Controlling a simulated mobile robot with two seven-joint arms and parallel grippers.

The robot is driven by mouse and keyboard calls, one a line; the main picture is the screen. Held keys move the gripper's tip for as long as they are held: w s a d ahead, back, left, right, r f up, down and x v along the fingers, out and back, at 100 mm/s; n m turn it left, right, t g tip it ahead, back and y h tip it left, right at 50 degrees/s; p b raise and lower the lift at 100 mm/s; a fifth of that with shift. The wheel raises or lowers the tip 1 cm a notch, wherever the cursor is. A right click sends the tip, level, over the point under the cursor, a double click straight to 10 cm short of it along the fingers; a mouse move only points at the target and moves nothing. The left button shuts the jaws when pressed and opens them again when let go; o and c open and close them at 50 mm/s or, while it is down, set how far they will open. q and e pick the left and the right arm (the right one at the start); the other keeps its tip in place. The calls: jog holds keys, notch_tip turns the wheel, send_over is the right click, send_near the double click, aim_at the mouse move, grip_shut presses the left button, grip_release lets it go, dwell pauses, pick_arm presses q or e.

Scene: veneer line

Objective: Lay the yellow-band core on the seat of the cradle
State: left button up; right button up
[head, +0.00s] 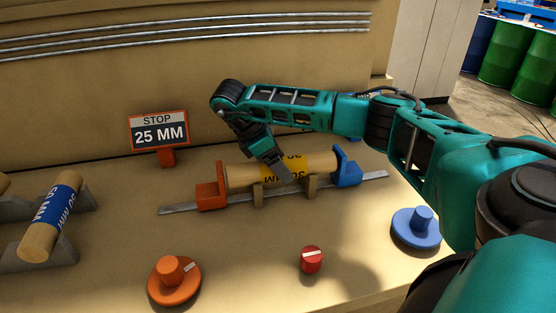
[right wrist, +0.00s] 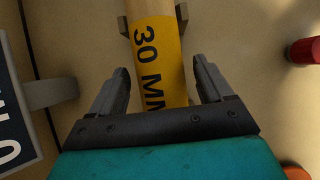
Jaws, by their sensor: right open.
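The yellow-band core (head: 240,175) is a wooden cylinder marked 30 MM. It lies level across the brown supports of the cradle (head: 258,197), between an orange end block (head: 211,190) and a blue end block (head: 346,168). My right gripper (head: 275,170) is over the middle of the core, with its jaws apart. My right gripper hides part of the core's middle in the head view. My left gripper is not in view.
A blue-band core (head: 52,215) lies on grey rests at the left. A STOP 25 MM sign (head: 159,131) stands behind the cradle. An orange dial (head: 174,281), a red knob (head: 312,260) and a blue dial (head: 416,228) are in front. Bare bench lies between them.

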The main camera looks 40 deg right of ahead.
jog(key=shift+r, duration=0.25)
jog(key=v, duration=1.2)
jog(key=shift+s+f, duration=0.1)
